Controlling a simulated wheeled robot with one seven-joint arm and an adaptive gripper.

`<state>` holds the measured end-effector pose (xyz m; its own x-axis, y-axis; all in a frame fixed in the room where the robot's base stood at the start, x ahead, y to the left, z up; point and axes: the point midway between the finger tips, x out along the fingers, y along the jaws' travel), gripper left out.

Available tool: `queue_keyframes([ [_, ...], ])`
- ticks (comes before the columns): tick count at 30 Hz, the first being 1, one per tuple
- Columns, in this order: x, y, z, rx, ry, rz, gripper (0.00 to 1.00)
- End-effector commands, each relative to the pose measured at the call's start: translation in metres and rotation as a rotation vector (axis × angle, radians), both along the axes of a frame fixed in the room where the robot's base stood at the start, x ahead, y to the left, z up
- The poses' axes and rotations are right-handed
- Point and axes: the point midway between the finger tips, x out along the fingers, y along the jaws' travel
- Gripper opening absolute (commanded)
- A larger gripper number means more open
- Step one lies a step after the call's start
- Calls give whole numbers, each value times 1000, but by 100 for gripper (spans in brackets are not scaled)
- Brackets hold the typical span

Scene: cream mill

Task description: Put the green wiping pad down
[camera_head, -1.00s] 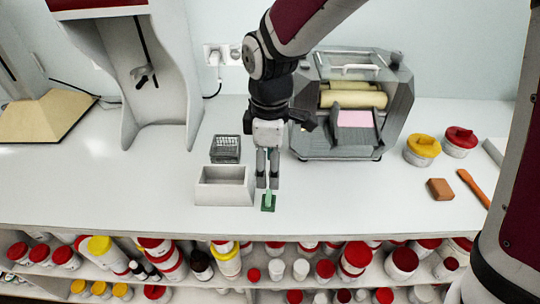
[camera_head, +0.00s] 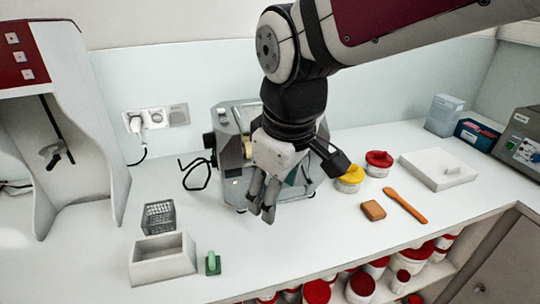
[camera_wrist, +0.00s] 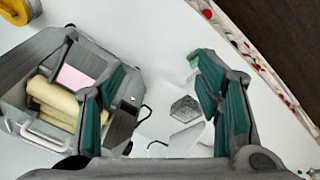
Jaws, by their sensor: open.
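The green wiping pad (camera_head: 213,264) rests on the white bench near its front edge, just right of an open white box. It has an upright green handle. In the wrist view, a pale green piece (camera_wrist: 192,59) that seems to be the pad shows beside one finger, partly hidden. My gripper (camera_head: 262,208) is open and empty, up and to the right of the pad in the head view, in front of the mill. In the wrist view its two teal-padded fingers (camera_wrist: 161,70) stand apart with nothing between them.
The grey mill (camera_head: 225,130) stands behind my gripper. The white box (camera_head: 165,268) and a wire basket (camera_head: 159,217) are left of the pad. To the right are a yellow-lidded jar (camera_head: 350,179), a brown block (camera_head: 373,211) and an orange spatula (camera_head: 405,205). Bench right of the pad is clear.

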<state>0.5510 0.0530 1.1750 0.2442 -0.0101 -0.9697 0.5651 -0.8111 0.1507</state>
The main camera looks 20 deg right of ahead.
Motion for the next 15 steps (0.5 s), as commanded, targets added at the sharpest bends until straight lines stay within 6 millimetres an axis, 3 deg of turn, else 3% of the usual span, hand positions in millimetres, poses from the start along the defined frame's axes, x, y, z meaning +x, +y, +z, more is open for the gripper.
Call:
queue_keyframes([
  [6,-53,-39,19,111,-116,-356,59],
  [10,-74,-51,20,167,-159,-497,59],
  [15,-86,-56,20,204,-182,-580,59],
])
